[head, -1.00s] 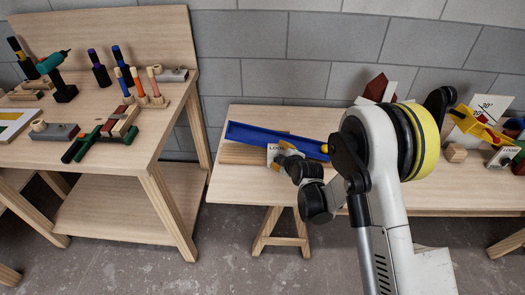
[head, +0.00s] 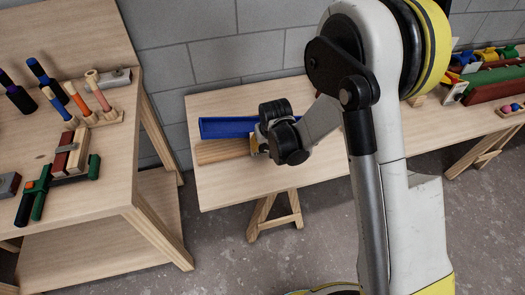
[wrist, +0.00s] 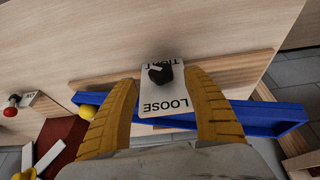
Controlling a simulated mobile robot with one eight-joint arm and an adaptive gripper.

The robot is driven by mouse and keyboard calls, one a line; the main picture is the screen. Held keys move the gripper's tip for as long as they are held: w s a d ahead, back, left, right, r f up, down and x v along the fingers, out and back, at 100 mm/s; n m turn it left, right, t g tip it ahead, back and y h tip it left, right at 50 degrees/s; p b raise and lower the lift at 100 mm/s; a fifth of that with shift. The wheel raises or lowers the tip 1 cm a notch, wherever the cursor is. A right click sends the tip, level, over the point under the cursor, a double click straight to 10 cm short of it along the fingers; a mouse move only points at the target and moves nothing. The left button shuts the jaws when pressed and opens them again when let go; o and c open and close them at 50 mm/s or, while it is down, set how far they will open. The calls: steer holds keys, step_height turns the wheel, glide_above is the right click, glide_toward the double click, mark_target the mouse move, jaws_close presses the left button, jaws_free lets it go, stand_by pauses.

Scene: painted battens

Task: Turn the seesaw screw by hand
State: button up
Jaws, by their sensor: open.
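The seesaw is a blue trough (head: 228,127) over a wooden beam (head: 220,152) at the left end of the low table; the trough also crosses the wrist view (wrist: 262,117). A dark screw knob (wrist: 160,73) stands on a white plate (wrist: 162,101) marked TIGHT and LOOSE. My gripper (wrist: 160,79) is open, its two yellow fingers on either side of the plate and knob, with gaps to the knob. In the head view my wrist hides the knob and most of the fingers. A yellow ball (wrist: 86,112) shows beside the left finger.
A workbench (head: 110,165) stands at the left, with upright coloured handles and a green clamp (head: 38,195) on it. Coloured pieces, including a long green bar (head: 490,75), lie on the low table's far right. Bare tabletop lies in front of the trough. A block wall stands behind.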

mark_target(265, 149)
steer(key=b+x, duration=0.2)
steer(key=x, duration=0.4)
steer(key=shift+r, duration=0.1)
steer(key=c, duration=1.2)
